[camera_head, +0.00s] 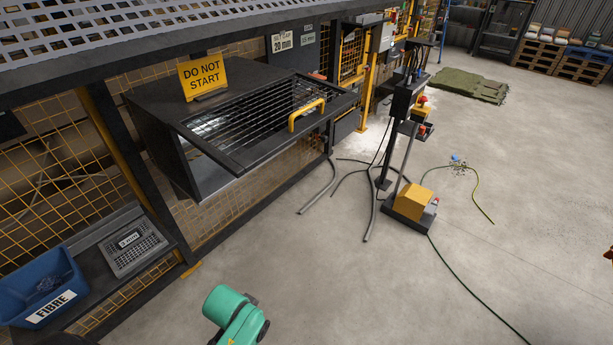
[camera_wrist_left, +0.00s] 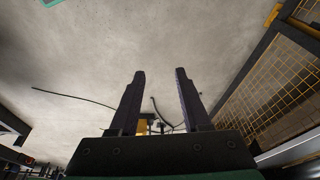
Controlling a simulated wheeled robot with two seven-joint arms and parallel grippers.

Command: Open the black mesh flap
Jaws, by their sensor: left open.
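The black mesh flap (camera_head: 262,119) has a dark frame and a wire grid. It juts out from the upper front of a dark box-shaped hood (camera_head: 160,112), and the opening below its near edge shows a pale interior. A yellow handle (camera_head: 306,114) is fixed near the flap's outer right side. My left gripper (camera_wrist_left: 160,73) shows in the left wrist view with its two dark fingers apart and nothing between them, over bare floor. The flap is not recognisable in that view. The head view shows a green arm part of mine at the bottom, but neither gripper.
A yellow DO NOT START sign (camera_head: 203,77) stands on the hood. A blue FIBRE bin (camera_head: 42,286) and a grey tray (camera_head: 130,247) sit lower left. A post on a base with a yellow box (camera_head: 416,201) stands right, with hoses around it. Nearer floor is clear.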

